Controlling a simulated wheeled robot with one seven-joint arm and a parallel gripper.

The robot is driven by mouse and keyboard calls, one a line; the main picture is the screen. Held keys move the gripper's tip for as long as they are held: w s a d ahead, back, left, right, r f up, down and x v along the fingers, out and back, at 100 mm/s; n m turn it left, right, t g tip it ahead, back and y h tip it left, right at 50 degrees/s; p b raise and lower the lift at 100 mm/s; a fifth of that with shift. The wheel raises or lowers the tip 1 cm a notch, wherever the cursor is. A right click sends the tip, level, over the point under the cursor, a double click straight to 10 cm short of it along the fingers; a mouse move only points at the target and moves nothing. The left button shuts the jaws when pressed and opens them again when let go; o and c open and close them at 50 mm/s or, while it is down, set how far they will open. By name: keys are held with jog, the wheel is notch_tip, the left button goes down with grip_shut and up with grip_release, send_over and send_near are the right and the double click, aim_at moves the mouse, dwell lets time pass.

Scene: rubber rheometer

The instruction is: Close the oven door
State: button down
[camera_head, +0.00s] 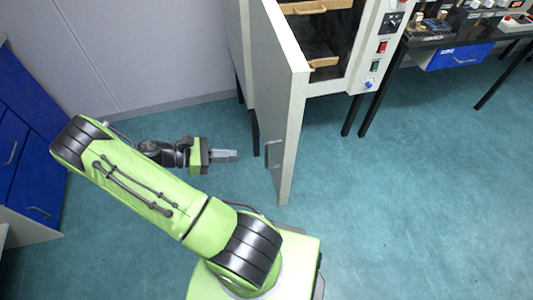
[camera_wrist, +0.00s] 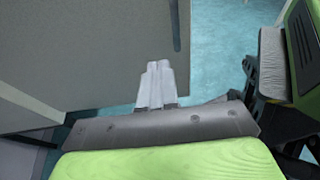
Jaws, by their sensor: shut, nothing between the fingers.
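The oven (camera_head: 338,45) stands at the top middle of the head view with its front open and wooden-looking shelves inside. Its door (camera_head: 277,88) stands wide open, swung out toward the camera on the left side of the opening. A dark handle (camera_head: 273,154) is on the door's left face near its free edge. My gripper (camera_head: 232,155) is shut and empty, to the left of the door and apart from the handle, pointing right toward it. In the wrist view my gripper's fingertips (camera_wrist: 154,68) are together in front of the grey door panel (camera_wrist: 75,50).
A control panel (camera_head: 384,45) with buttons is on the oven's right. A dark bench (camera_head: 440,40) with a blue drawer (camera_head: 460,57) and equipment stands at the top right. Blue cabinets (camera_head: 28,145) line the left. The floor (camera_head: 430,190) at right is clear.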

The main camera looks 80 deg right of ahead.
jog(key=b, duration=0.2)
send_near(278, 154)
jog(key=x, duration=0.5)
jog(key=shift+d+f, duration=0.2)
jog(key=shift+f, duration=0.25)
jog(key=shift+s+d, duration=0.3)
jog(key=shift+s, duration=0.25)
jog(key=shift+s, duration=0.1)
